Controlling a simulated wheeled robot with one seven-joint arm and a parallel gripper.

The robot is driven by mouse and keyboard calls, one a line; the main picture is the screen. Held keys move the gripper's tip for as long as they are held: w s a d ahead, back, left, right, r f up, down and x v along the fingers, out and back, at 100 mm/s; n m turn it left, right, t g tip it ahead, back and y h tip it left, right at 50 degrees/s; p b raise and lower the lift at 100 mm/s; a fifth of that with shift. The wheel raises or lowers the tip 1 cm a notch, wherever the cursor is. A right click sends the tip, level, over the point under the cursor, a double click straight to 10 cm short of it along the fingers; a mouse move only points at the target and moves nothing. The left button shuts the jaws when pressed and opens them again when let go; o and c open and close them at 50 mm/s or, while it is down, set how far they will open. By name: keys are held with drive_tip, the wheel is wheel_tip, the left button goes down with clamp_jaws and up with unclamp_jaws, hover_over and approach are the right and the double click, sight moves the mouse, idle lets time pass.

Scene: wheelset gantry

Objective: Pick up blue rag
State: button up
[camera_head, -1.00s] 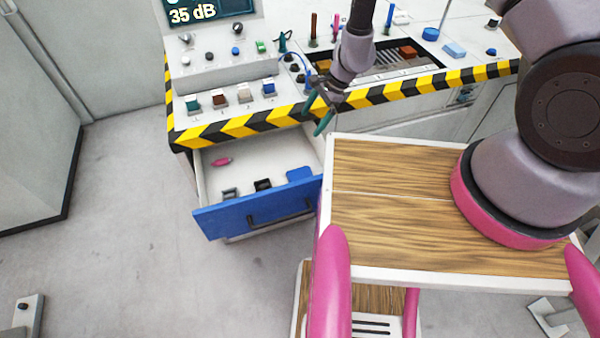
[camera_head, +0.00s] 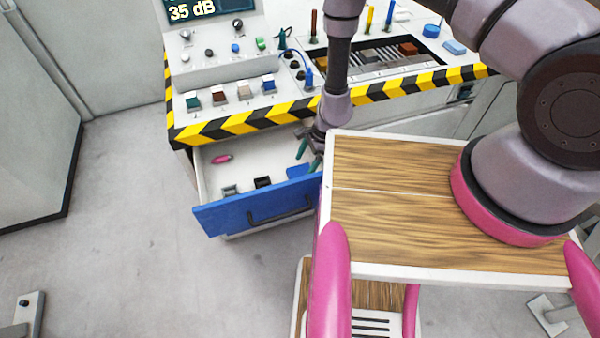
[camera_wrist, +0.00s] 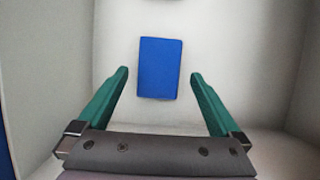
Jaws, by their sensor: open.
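The blue rag (camera_wrist: 159,68) lies flat as a small rectangle on the pale floor of the open drawer. In the head view, the rag (camera_head: 297,171) shows partly at the drawer's right end, behind the blue front. My gripper (camera_head: 309,155) points down at the drawer's right end, beside the wooden top. In the wrist view, the teal fingers of my gripper (camera_wrist: 160,78) are spread wide and empty, one to each side of the rag's lower part. They appear above it; the exact height cannot be told.
The drawer (camera_head: 255,207) also holds a pink item (camera_head: 222,159), a grey holder (camera_head: 230,190) and a black holder (camera_head: 263,183). The console's striped edge (camera_head: 240,122) overhangs the drawer's back. The wooden top (camera_head: 400,200) stands close right of my gripper.

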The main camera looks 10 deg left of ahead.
sight(302, 170)
drive_tip(key=shift+x, duration=1.4)
drive_tip(key=c, duration=1.4)
drive_tip(key=shift+r, duration=5.05)
